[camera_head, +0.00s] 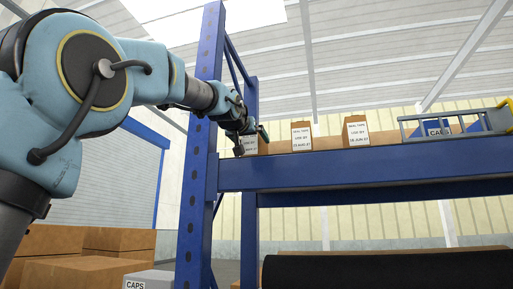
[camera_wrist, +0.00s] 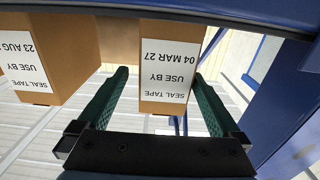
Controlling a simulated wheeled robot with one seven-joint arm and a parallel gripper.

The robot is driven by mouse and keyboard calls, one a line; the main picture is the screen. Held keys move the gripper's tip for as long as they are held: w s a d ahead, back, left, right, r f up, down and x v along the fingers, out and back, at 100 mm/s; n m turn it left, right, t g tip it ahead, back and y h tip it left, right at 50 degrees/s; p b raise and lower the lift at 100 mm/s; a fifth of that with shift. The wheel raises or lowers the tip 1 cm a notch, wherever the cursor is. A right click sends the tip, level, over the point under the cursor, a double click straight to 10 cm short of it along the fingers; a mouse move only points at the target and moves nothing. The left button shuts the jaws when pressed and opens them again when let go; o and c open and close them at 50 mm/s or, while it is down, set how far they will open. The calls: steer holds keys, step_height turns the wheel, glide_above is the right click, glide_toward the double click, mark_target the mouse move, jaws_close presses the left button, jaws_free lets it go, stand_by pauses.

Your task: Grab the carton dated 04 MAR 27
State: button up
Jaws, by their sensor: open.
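The carton dated 04 MAR 27 (camera_wrist: 166,65) is brown with a white label, which reads upside down in the wrist view. In the head view this carton (camera_head: 250,147) stands at the left end of a high blue shelf, partly hidden by my gripper (camera_head: 251,138). In the wrist view my gripper (camera_wrist: 160,75) is open, its two green fingers on either side of the carton. A gap shows at the left finger; the right finger is close to the carton's edge, and touching cannot be told.
A carton dated 23 AUG (camera_wrist: 25,63) stands beside it, also on the shelf in the head view (camera_head: 302,137). Another carton (camera_head: 356,132) stands farther right, then a blue-grey rack (camera_head: 455,125). A blue upright post (camera_head: 200,150) rises close to my arm.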

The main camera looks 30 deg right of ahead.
steer(key=p+x, duration=0.3)
steer(key=x, duration=0.1)
steer(key=shift+w+p, duration=0.4)
steer(key=shift+w, duration=0.05)
steer(key=shift+w+d+f, duration=0.1)
steer(key=shift+w+d, duration=0.1)
steer(key=c, duration=1.5)
